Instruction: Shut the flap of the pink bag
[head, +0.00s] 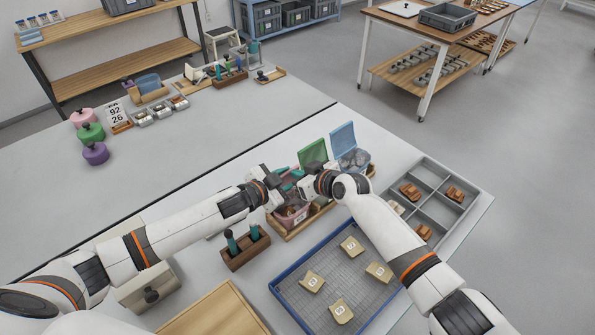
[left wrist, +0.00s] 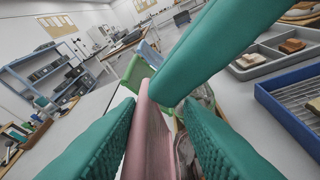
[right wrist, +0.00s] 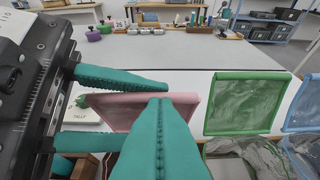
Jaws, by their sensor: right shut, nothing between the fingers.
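The pink bag (head: 293,216) stands in a wooden rack, partly hidden under my grippers in the head view. Its flap stands up in the right wrist view (right wrist: 185,101) and shows nearly edge-on in the left wrist view (left wrist: 150,140). My left gripper (left wrist: 159,108) is open, with its teal fingers on either side of the flap and gaps visible beside it. My right gripper (right wrist: 160,102) is shut and empty, in front of the flap. It crosses above the left fingers in the left wrist view. Whether it touches the flap is unclear.
A green bag flap (head: 313,152) and a blue bag flap (head: 343,138) stand open beside the pink bag. A blue-rimmed tray (head: 275,290) with several tiles lies in front. A grey divided tray (head: 440,205) is at right. A wooden holder (head: 245,250) stands left of the bags.

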